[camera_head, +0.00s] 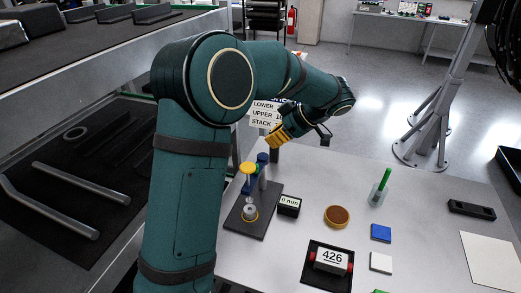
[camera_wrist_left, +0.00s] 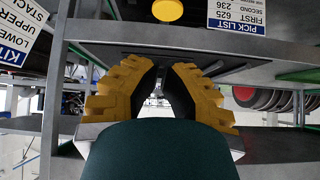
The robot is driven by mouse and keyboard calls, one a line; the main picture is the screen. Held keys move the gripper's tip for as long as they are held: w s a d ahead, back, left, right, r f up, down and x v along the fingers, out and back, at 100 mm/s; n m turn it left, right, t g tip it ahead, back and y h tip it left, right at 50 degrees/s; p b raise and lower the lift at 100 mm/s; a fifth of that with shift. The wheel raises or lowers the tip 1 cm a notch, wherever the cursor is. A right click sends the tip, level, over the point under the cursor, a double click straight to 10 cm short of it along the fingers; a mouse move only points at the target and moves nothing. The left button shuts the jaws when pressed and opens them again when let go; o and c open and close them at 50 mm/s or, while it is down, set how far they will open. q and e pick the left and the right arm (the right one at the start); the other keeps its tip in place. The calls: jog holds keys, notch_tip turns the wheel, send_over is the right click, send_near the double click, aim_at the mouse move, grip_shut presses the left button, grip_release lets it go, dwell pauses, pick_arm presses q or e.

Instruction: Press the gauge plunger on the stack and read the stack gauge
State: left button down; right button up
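The gauge stand has a black base plate (camera_head: 240,222) on the white table. A yellow round cap (camera_head: 248,168), likely the plunger, tops its post, above a silver part on the base. A blue knob (camera_head: 262,158) stands beside it. The small black gauge display (camera_head: 289,206) reads 0 mm. My left gripper (camera_head: 276,140) has yellow fingers and is beyond and above the stand, apart from the cap. In the left wrist view its fingers (camera_wrist_left: 161,68) converge with nothing between them and look shut. A yellow disc (camera_wrist_left: 167,10) shows at the top there. My right gripper is not in view.
A sign (camera_head: 264,115) reads LOWER, UPPER, STACK. On the table are an amber dish (camera_head: 337,216), a tray holding a 426 block (camera_head: 331,260), a blue square (camera_head: 381,233), a green stick in a holder (camera_head: 380,190) and a black bar (camera_head: 471,209). A shelf rack (camera_head: 120,75) stands left.

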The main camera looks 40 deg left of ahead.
pick_arm(q)
jog(key=shift+a+r+n, duration=0.25)
jog(key=shift+r+n, duration=0.15)
jog(key=shift+r, duration=0.45)
jog(key=shift+f, duration=0.1)
jog(key=b, duration=0.2)
send_over(250, 164)
notch_tip(250, 164, down, 7)
jog(key=shift+d+r, duration=0.1)
notch_tip(250, 164, down, 3)
jog(key=shift+f, duration=0.6)
jog(key=shift+b, duration=0.3)
